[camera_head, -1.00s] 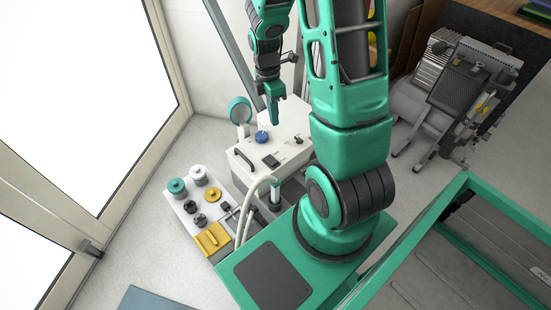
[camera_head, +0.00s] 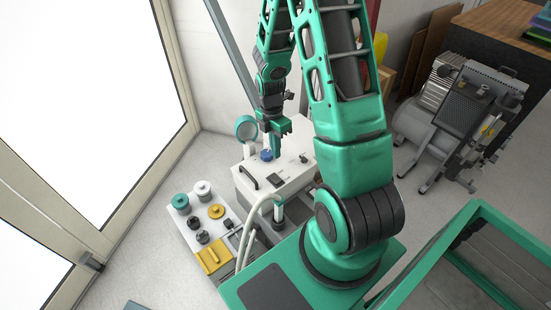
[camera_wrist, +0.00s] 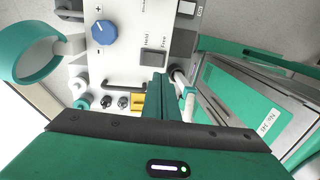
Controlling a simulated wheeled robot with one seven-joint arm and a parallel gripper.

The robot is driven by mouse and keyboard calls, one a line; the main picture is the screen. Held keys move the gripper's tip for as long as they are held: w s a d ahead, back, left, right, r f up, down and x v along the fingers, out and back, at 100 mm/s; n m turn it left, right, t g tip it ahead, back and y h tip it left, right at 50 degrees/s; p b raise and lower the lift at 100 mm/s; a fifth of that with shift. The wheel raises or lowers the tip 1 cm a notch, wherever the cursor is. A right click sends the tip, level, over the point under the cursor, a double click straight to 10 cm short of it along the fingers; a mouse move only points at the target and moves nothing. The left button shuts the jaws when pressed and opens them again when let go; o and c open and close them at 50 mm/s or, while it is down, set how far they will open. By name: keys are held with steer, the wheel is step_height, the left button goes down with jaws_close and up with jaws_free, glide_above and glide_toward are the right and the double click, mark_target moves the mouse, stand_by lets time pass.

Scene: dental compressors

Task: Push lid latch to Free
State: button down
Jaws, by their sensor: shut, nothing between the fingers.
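The white unit (camera_head: 255,195) has a top panel with a blue knob (camera_head: 266,155), which also shows in the wrist view (camera_wrist: 104,32). In the wrist view a dark grey square latch piece (camera_wrist: 153,58) sits on the panel beside lettering that seems to read Hold and Free. Its exact setting is too small to tell. My gripper (camera_head: 276,153) is over the panel, close to the knob in the head view. In the wrist view its green fingers (camera_wrist: 167,90) are shut and empty, their tips just below the latch piece. Contact cannot be told.
A round teal-rimmed part (camera_head: 246,127) stands behind the unit; a black handle (camera_head: 249,178) is on its near left edge. A tray (camera_head: 186,232) with spools, knobs and a yellow block (camera_head: 213,256) lies left. A grey compressor (camera_head: 455,115) stands right.

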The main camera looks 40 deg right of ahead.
mark_target(276, 179)
steer(key=f, duration=0.4)
steer(key=s+f, duration=0.1)
steer(key=f, duration=0.7)
steer(key=shift+s+f, duration=0.2)
steer(key=shift+s, duration=0.1)
steer(key=shift+f, duration=0.1)
steer(key=shift+s+f, duration=0.15)
steer(key=shift+w+r, duration=0.25)
steer(key=shift+w, duration=0.6)
steer(key=shift+r, duration=0.1)
